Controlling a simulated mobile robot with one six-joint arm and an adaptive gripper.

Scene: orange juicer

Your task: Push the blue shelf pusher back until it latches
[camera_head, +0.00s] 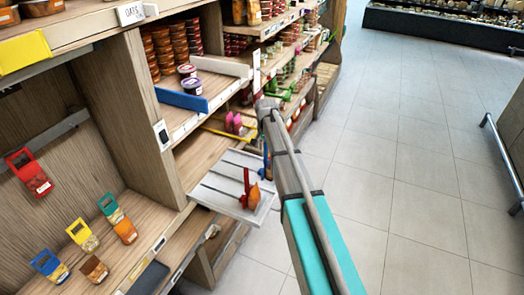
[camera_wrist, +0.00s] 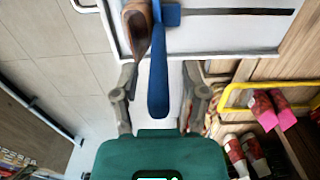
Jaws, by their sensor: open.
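In the wrist view, a long blue bar, which I take as the blue shelf pusher (camera_wrist: 158,75), runs from the edge of a white tray (camera_wrist: 230,48) down between my fingers. My gripper (camera_wrist: 160,85) is open, with one finger on each side of the bar and visible gaps. In the head view, a small blue piece (camera_head: 265,160) shows at the right of the slatted white tray (camera_head: 213,187), beside a red upright piece (camera_head: 246,183). A brown item (camera_wrist: 137,28) is next to the bar. My gripper is hidden behind my arm in the head view.
A yellow frame (camera_wrist: 231,100) and pink-and-red items (camera_wrist: 284,112) are right of my gripper in the wrist view. Shelves with jars (camera_head: 162,50) stand at left. A separate blue strip (camera_head: 182,101) edges an upper shelf. Open floor (camera_head: 400,170) lies to the right.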

